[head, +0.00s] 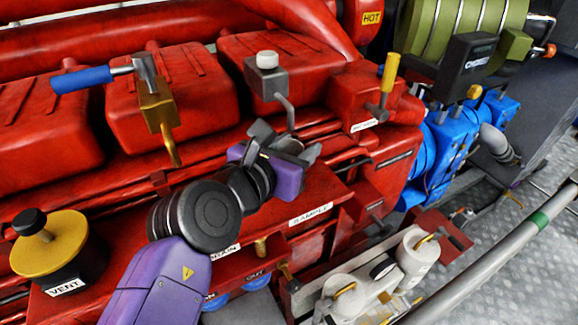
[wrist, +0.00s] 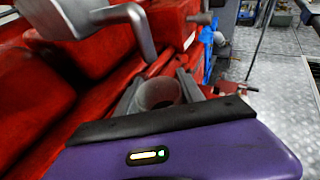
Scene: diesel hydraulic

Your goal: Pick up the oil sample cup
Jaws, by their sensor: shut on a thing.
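The oil sample cup (wrist: 160,94) is a small round grey cup with an open top, seen between the two grey fingers in the wrist view. My gripper (wrist: 160,97) is shut on it. In the head view my gripper (head: 287,146) is in front of the red engine, above the SAMPLE-labelled shelf (head: 325,200). The cup is small and mostly hidden by my gripper there. A grey valve block (head: 267,82) with a white knob and a bent spout (head: 287,112) is just above my gripper. The spout also shows close by in the wrist view (wrist: 120,15).
A brass valve (head: 157,108) with a blue handle (head: 82,79) is left of the spout. A yellow VENT cap (head: 50,243) stands at lower left. A yellow-handled valve (head: 388,75) is at right. White containers (head: 417,258) stand below, beside a grey rail (head: 500,262).

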